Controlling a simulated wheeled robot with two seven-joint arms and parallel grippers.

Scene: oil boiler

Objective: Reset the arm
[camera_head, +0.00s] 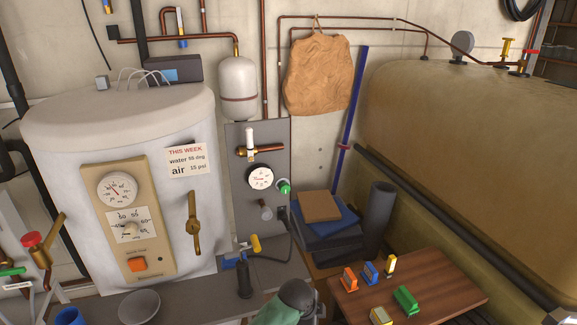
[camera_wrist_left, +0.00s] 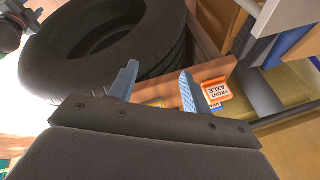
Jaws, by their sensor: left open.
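My left gripper (camera_wrist_left: 159,67) shows in the left wrist view, with its two fingers apart and nothing between them. I cannot make out either gripper in the head view. My right gripper shows in neither view.
A white boiler tank (camera_head: 60,205) stands at the left, a tan oil tank (camera_head: 470,150) at the right. A grey bowl (camera_head: 139,305) is at the lower left. A dark and green object (camera_head: 287,305) at the bottom is unclear.

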